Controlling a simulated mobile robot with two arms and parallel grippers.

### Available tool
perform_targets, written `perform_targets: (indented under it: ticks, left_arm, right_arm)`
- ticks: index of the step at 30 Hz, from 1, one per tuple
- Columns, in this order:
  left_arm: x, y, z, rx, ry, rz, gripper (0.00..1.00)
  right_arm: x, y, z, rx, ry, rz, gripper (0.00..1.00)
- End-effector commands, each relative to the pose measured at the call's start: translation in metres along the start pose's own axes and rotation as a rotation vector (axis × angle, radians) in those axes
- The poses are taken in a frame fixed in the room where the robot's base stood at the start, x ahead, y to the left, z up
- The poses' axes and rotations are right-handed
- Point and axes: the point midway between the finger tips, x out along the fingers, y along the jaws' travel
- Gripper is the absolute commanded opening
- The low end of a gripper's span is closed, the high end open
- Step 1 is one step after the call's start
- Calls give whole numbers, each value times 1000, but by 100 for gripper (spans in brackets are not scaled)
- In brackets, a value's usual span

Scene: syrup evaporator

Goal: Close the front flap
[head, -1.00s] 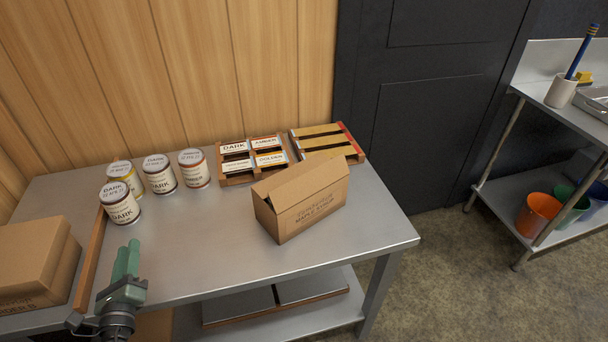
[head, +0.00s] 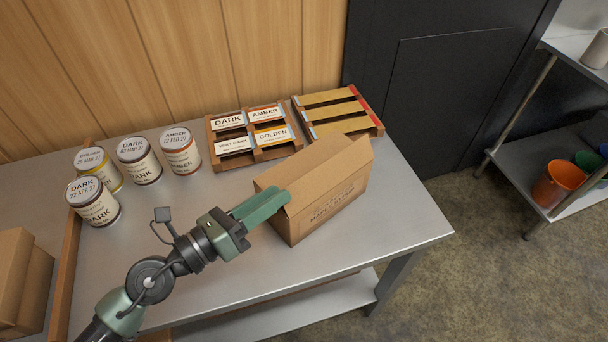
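The cardboard box (head: 330,203) stands on the metal table, with maple syrup print on its near long side. A broad tan panel (head: 318,170) spans its top and slopes slightly; I cannot tell which flap is the front one. My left gripper (head: 286,199) comes in from the lower left, its green fingers together with nothing seen between them. Its tips are at the box's near left upper corner and overlap that edge in the view; I cannot tell whether they touch. The box's left end is partly hidden by the fingers. My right gripper is not in view.
Several labelled cans (head: 133,160) stand at the left back. A wooden label rack (head: 216,162) and a slatted wooden rack (head: 377,128) lie behind the box. Another cardboard box (head: 22,285) is at far left, beyond a wooden strip (head: 66,270). The table (head: 395,225) is clear right of the box.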

Motion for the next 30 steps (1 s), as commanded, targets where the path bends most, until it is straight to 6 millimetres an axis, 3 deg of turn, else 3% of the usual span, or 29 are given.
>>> perform_targets:
  ticks: [5,18,30]
  left_arm:
    - [5,-2,-6,-1,14,-2,25]
    - [68,-2,-6,-1,13,-1,25]
    - [77,-1,-8,1,14,0,25]
  right_arm:
    - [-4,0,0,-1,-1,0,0]
    - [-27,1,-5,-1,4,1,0]
    - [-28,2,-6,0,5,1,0]
